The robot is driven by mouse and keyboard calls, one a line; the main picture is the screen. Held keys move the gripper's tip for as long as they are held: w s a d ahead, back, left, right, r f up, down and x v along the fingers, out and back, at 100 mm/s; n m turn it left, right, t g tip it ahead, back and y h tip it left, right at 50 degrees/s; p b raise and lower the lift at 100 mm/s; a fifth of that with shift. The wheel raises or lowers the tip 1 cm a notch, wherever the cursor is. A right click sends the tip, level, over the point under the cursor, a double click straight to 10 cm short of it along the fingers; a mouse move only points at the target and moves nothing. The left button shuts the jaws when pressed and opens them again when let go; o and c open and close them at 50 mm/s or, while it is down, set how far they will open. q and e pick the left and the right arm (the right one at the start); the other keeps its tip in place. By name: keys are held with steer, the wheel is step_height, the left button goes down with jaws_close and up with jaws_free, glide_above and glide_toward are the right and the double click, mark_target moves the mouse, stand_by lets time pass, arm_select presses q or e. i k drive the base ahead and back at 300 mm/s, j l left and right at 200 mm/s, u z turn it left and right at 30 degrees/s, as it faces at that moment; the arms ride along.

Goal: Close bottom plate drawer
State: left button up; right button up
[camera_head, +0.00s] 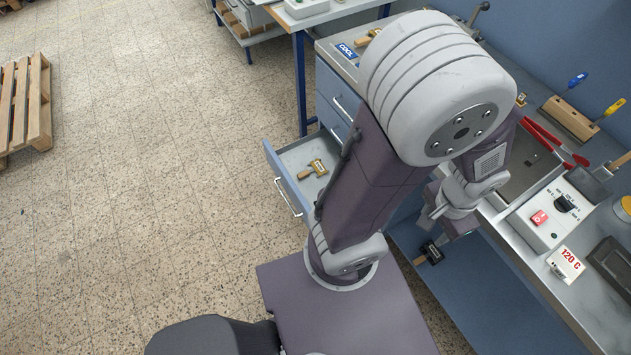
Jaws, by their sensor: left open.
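The open drawer (289,191) is pulled out from the blue cabinet (337,97) under the workbench, left of my arm. It is grey-blue with a bar handle on its front. A brass stamp-like piece (314,169) lies inside it. My arm hides the drawer's right part and how far it reaches into the cabinet. My left gripper (429,254) is open, with dark fingertips, right of the drawer and in front of the bench. It looks empty and is apart from the drawer. My right gripper is not in view.
The workbench (519,236) runs along the right with a control box (548,215), a 120 C sign (566,264), red-handled pliers (552,140) and several tools. A second table (299,48) stands at the top. A wooden pallet (24,105) lies far left. The tiled floor left of the drawer is clear.

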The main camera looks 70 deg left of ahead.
mark_target(289, 160)
steer(key=l+u, duration=0.1)
steer(key=u, duration=2.65)
